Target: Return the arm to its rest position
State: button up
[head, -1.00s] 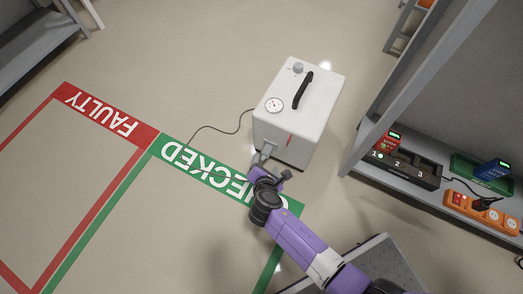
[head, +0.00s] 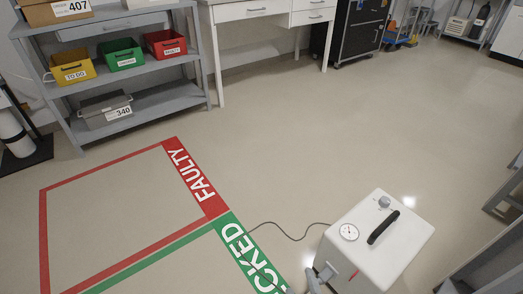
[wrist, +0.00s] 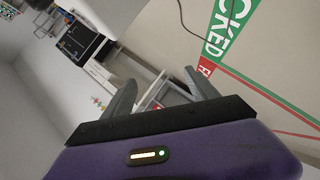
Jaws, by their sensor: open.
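My gripper (wrist: 160,92) shows in the wrist view with its two grey fingers spread apart and nothing between them. Past the fingers, the wrist view takes in the floor markings, furniture and a wall, tilted. My arm is out of the head view. The white ventilator unit (head: 378,243) stands upright on the floor at the lower right of the head view, with a black handle, a gauge and a knob on top.
Red FAULTY (head: 193,176) and green CHECKED (head: 243,255) floor markings lie left of the unit; the FAULTY area is empty. A dark cable (head: 290,236) runs on the floor. A shelf rack (head: 125,73) with yellow, green and red bins stands at the back left. The middle floor is clear.

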jog(key=s+d+r+m+t, duration=0.1)
jog(key=s+d+r+m, duration=0.25)
jog(key=s+r, duration=0.45)
jog(key=s+d+r+m, duration=0.35)
jog(key=s+r, duration=0.35)
jog(key=s, duration=0.3)
jog(key=s+d+r+m+t, duration=0.1)
jog(key=s+d+r+m, duration=0.25)
jog(key=s+r, duration=0.45)
notch_tip(320, 180, up, 32)
jog(key=a+p, duration=0.1)
jog(key=p, duration=3.2)
jog(key=shift+s+r+m+p, duration=0.25)
jog(key=shift+s+m+p, duration=0.1)
jog(key=shift+c, duration=0.5)
